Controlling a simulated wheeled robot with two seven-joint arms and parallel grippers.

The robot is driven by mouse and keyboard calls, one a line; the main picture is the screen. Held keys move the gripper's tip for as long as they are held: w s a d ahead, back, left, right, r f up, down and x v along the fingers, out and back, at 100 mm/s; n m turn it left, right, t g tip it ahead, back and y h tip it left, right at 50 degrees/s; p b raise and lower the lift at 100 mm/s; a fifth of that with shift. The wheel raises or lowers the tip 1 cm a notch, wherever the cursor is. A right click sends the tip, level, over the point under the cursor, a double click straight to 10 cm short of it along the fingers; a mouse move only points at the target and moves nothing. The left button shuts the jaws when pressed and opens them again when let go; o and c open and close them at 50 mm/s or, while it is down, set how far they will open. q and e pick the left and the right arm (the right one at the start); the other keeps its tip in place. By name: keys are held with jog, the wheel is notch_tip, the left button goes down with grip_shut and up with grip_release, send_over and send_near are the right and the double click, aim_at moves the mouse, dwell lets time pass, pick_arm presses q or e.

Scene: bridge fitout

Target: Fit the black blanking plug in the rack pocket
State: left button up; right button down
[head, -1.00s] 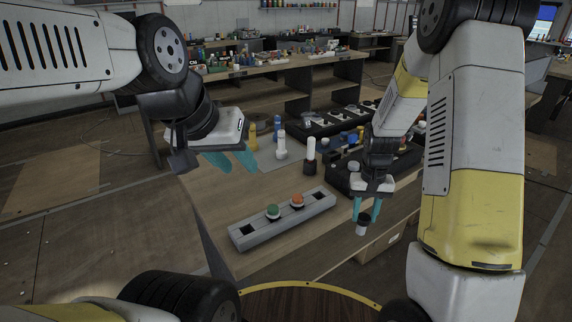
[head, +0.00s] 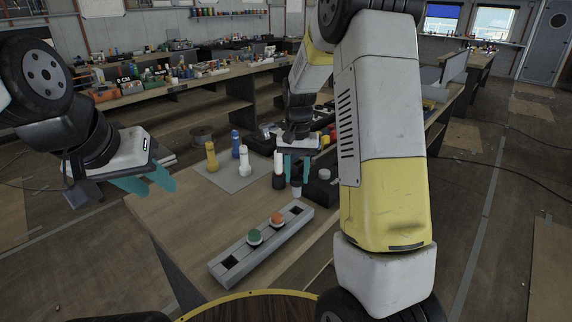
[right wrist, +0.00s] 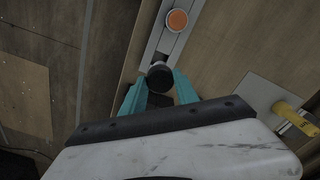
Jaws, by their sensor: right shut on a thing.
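The rack (head: 262,245) is a long grey bar on the bench, with a green button (head: 255,236) and an orange button (head: 277,219) in its middle. A dark square pocket (head: 231,261) is bare at its near left end, and another (head: 296,210) at its far right end. My right gripper (head: 297,178) is shut on the black plug (head: 297,190), above and behind the far right end. In the right wrist view the plug (right wrist: 159,77) shows between the teal fingertips, beside the far pocket; its height there is unclear. My left gripper (head: 148,183) is open and empty, left of the rack.
A grey mat (head: 228,180) with a yellow bottle (head: 212,156) and a white bottle (head: 244,161) lies behind the rack. A dark bottle with a white top (head: 278,172) stands close to my right gripper. Bare bench lies left of the rack.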

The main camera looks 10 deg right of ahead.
aim_at(297, 195)
jog(key=shift+f, duration=2.4)
jog(key=shift+f, duration=1.4)
jog(key=shift+f, duration=0.15)
jog(key=shift+f, duration=0.65)
